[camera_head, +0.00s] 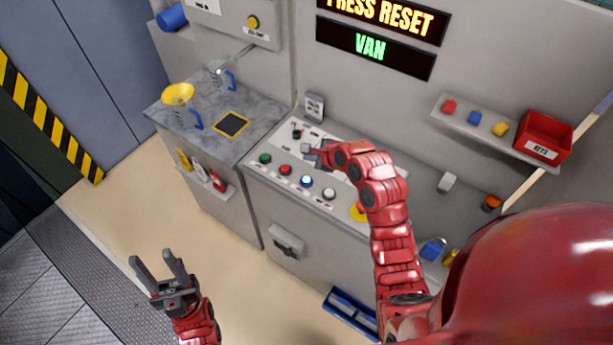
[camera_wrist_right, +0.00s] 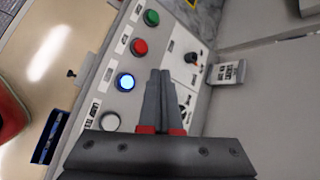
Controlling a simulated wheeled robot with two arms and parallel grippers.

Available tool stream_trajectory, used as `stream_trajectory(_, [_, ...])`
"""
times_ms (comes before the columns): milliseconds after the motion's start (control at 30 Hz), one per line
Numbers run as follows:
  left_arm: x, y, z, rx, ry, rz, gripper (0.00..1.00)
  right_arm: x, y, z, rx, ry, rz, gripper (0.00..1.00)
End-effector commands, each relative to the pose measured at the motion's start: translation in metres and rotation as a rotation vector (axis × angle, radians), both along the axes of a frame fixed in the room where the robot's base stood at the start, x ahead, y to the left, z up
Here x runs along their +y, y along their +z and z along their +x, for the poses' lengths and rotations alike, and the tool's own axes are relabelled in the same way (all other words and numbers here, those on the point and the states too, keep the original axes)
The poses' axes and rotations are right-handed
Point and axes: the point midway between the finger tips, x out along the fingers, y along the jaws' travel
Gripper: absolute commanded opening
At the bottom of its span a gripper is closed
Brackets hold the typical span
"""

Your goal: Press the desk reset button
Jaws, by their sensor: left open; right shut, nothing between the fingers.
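The desk (camera_head: 258,182) carries a row of round buttons: green (camera_head: 265,158), red (camera_head: 285,169), lit blue (camera_head: 306,181) and white (camera_head: 329,193). In the right wrist view, the blue button (camera_wrist_right: 125,82) and white button (camera_wrist_right: 110,121) lie left of my fingers. Their labels are too small to read surely, so I cannot tell which is the reset button. My right gripper (camera_head: 312,150) is shut and empty above the desk panel, behind the row; its fingers (camera_wrist_right: 160,75) show together in the wrist view. My left gripper (camera_head: 153,257) is open and empty over the floor.
A black knob (camera_wrist_right: 191,58) stands near my right fingers. A red bin (camera_head: 543,137) sits on the right shelf.

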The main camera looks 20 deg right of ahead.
Motion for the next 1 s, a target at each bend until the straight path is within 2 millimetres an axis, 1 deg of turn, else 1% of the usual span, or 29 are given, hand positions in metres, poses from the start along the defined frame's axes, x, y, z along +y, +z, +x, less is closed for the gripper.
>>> stream_trajectory(200, [0.000, -0.002, 0.000, 0.000, 0.000, 0.000, 0.48, 0.000, -0.002, 0.000, -0.003, 0.001, -0.001, 0.00])
stream_trajectory(367, [0.000, -0.010, 0.000, 0.000, 0.000, 0.000, 0.48, 0.000, -0.011, 0.000, -0.002, 0.001, -0.002, 0.00])
stream_trajectory(567, [0.000, -0.033, 0.000, 0.000, 0.000, 0.000, 0.48, 0.000, -0.035, 0.000, -0.001, 0.001, -0.004, 0.00])
stream_trajectory(800, [0.000, -0.069, 0.000, 0.000, 0.000, 0.000, 0.48, 0.000, -0.070, 0.001, -0.004, 0.001, -0.004, 0.00])
stream_trajectory(867, [0.000, -0.063, 0.000, 0.000, 0.000, 0.000, 0.48, 0.000, -0.071, 0.001, -0.004, 0.000, 0.001, 0.00])
stream_trajectory(1000, [0.000, -0.065, 0.000, 0.000, 0.000, 0.000, 0.48, 0.000, -0.083, 0.001, -0.005, 0.001, -0.002, 0.00])
